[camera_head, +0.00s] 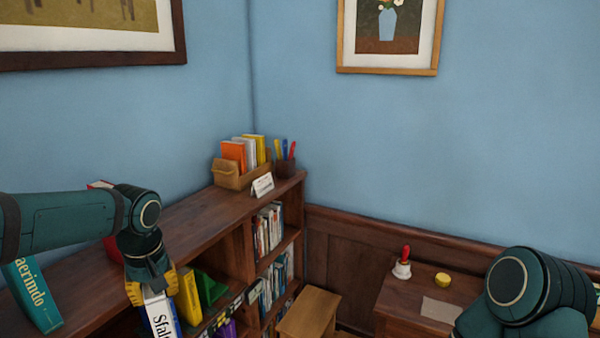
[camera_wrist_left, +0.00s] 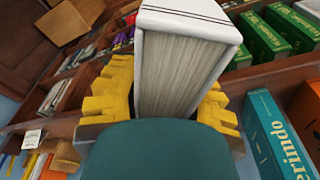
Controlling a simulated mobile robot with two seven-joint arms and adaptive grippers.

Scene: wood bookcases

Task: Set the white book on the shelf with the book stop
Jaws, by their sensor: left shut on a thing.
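The held book hides part of the shelf. My right gripper is out of view; only its arm shows.
A brown bookcase (camera_head: 190,228) runs along the left wall. A teal book (camera_head: 36,296) stands at the left. A wooden box of books (camera_head: 228,178), a white card and a pen cup (camera_head: 285,167) are on top. A stool (camera_head: 310,313) and desk (camera_head: 400,294) stand right.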

